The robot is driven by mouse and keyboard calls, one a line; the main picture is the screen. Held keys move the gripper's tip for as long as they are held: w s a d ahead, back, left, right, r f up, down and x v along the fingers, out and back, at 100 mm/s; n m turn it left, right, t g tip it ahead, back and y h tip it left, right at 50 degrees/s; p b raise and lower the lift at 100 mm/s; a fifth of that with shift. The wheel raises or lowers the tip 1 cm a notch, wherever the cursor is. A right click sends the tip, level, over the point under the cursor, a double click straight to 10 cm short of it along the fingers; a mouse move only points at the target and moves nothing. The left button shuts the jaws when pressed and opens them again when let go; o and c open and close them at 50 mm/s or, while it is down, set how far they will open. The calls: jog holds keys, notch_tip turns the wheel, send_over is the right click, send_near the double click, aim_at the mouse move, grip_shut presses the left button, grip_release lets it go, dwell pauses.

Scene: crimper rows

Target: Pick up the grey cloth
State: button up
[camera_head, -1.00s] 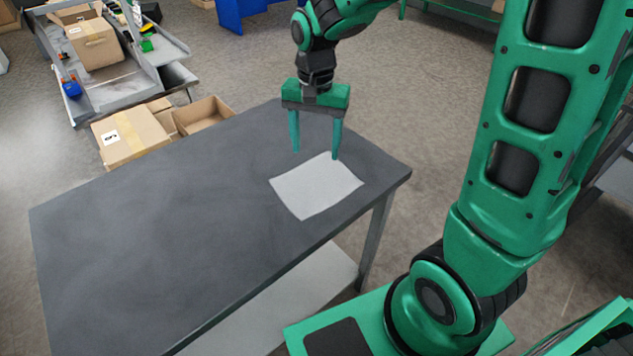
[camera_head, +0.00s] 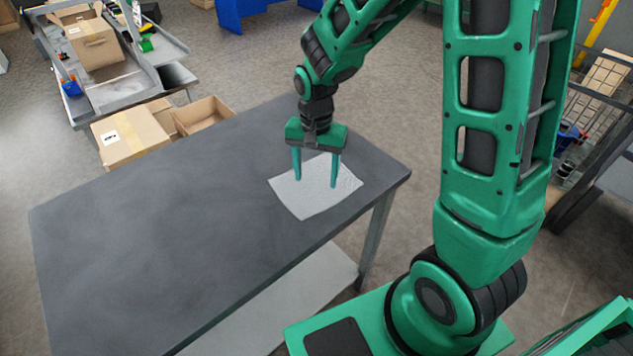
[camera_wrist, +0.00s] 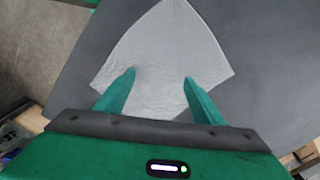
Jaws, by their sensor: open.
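The grey cloth (camera_head: 310,203) lies flat on the dark grey table (camera_head: 150,230), close to its right end. In the wrist view the cloth (camera_wrist: 165,45) spreads ahead of and between my fingers. My gripper (camera_head: 316,183) points down over the cloth with its two green fingers apart and nothing held between them. The fingertips also show over the cloth in the wrist view (camera_wrist: 158,75). I cannot tell for sure whether the tips touch the cloth.
The rest of the tabletop is bare. Cardboard boxes (camera_head: 130,135) stand beyond the table's far left edge, next to a grey workstation (camera_head: 120,90) carrying another box. A wire cart (camera_head: 590,120) stands at the right. The table has a lower shelf (camera_head: 280,300).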

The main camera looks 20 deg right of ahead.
grip_shut()
notch_tip(320, 180, up, 12)
dwell(1.1)
